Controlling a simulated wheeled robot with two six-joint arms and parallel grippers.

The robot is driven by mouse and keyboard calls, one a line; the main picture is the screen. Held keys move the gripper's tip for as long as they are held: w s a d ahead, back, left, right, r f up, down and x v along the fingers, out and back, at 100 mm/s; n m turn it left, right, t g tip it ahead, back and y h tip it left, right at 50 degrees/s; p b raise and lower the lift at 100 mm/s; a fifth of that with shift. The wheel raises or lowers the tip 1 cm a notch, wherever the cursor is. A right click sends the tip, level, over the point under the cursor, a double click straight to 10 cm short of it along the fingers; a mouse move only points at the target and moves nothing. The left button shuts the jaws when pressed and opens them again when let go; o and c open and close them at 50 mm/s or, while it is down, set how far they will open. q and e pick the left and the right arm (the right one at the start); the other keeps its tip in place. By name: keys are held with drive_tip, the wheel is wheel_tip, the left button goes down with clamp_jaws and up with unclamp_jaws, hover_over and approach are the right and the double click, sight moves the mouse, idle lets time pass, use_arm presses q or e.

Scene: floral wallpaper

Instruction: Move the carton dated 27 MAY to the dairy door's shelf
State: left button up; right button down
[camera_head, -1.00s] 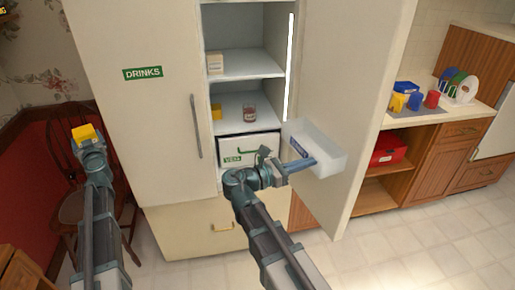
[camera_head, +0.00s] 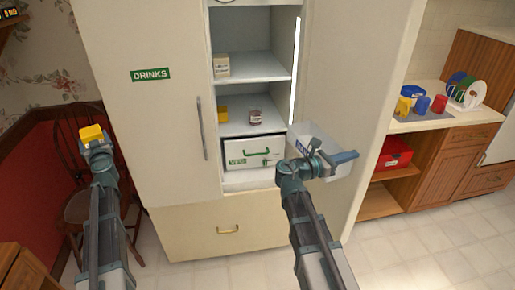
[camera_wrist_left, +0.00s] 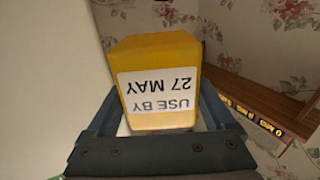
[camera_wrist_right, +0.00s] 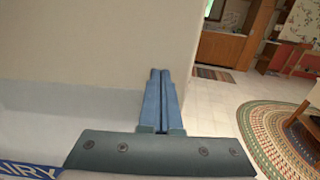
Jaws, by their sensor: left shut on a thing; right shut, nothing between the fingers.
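The yellow carton (camera_head: 92,133) is held in my left gripper (camera_head: 97,146), left of the fridge. In the left wrist view the carton (camera_wrist_left: 160,60) fills the jaws, and its white label reads "USE BY 27 MAY" upside down. The dairy door's shelf (camera_head: 309,140) is a translucent white bin on the inside of the open right fridge door. Part of its blue label, ending "AIRY", shows in the right wrist view (camera_wrist_right: 30,172). My right gripper (camera_head: 345,157) is shut and empty, in front of this bin and partly hiding it.
The fridge's left door (camera_head: 150,110), marked DRINKS, is closed. Inside are a cream carton (camera_head: 221,66), a jar (camera_head: 256,116), a yellow item (camera_head: 222,114) and a VEG drawer (camera_head: 240,153). A wooden chair (camera_head: 80,205) stands at the left, a counter (camera_head: 440,122) at the right.

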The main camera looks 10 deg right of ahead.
drive_tip(key=shift+d, duration=0.1)
drive_tip(key=x, duration=0.8)
drive_tip(key=shift+d+r, duration=0.15)
drive_tip(key=shift+d, duration=0.15)
